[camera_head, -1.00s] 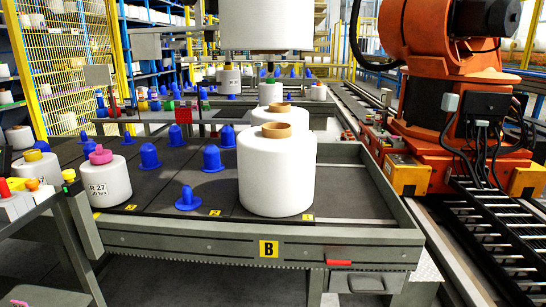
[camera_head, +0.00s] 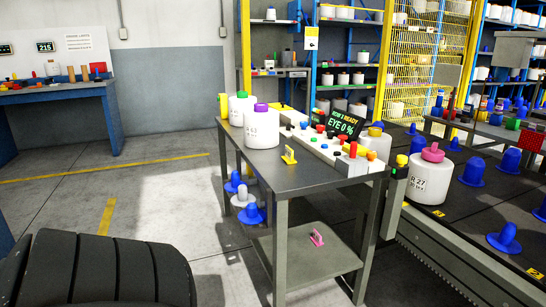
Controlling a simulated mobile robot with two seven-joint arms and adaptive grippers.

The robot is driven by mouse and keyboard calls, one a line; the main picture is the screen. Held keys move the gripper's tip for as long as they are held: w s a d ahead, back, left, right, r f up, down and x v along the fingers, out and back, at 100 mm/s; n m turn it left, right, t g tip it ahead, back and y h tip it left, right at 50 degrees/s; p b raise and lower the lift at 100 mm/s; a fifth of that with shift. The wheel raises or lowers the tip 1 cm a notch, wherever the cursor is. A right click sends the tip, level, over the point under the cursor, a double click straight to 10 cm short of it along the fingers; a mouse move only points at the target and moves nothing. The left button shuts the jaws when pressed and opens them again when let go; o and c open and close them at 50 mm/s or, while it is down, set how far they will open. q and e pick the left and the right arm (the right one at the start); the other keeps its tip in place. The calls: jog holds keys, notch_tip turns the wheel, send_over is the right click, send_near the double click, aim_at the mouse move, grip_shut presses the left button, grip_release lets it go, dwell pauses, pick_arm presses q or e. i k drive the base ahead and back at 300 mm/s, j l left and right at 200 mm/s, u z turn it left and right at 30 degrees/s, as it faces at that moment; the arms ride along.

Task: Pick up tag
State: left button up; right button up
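Two small tag-like items show. A yellow one (camera_head: 289,154) stands on the top of the grey table (camera_head: 325,180), in front of a white bobbin with a purple top (camera_head: 262,128). A pink one (camera_head: 317,238) lies on the table's lower shelf (camera_head: 290,255). I cannot tell which of them is the tag. Neither gripper is in view.
The tabletop also holds a green-topped bobbin (camera_head: 241,106) and a white button panel (camera_head: 335,150). A dark conveyor bed with a pink-topped bobbin (camera_head: 431,176) adjoins on the right. The floor at left (camera_head: 150,210) is clear.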

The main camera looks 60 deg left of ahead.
aim_at(288, 158)
jog(key=u, duration=1.75)
jog(key=i+j+z, duration=0.15)
